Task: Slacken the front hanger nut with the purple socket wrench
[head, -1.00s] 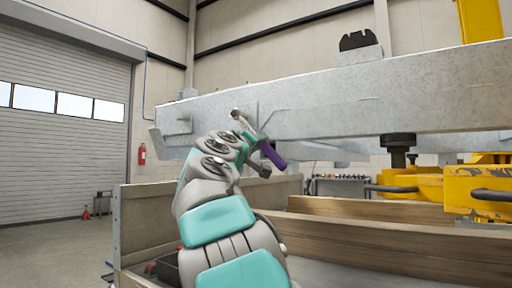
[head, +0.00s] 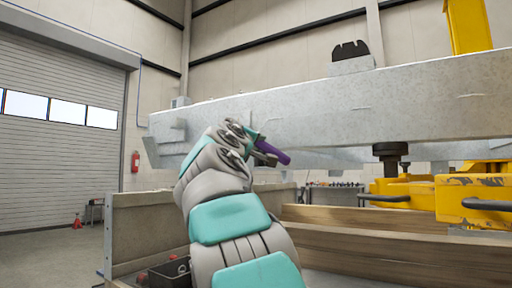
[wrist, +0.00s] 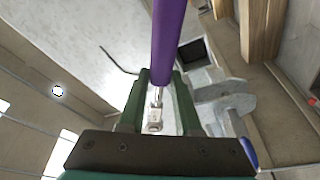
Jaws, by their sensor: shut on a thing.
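The purple socket wrench is in my gripper (head: 257,147), its purple handle (head: 272,152) sticking out to the right and slightly down. In the wrist view its handle (wrist: 168,42) runs up from between the two green fingers of my gripper (wrist: 160,82), which are shut on its metal shank. A silvery socket end (wrist: 155,118) shows between the fingers. The grey trailer frame (head: 300,110) is behind my gripper. Grey bracket-like metal parts (wrist: 225,95) lie right of the fingers in the wrist view. I cannot pick out the front hanger nut.
Wooden boards (head: 370,240) and a wooden side panel (head: 150,225) stand below the frame. Yellow equipment (head: 470,195) is at the right. A black tray (head: 170,272) lies low at the left. Open floor (head: 50,250) is at far left.

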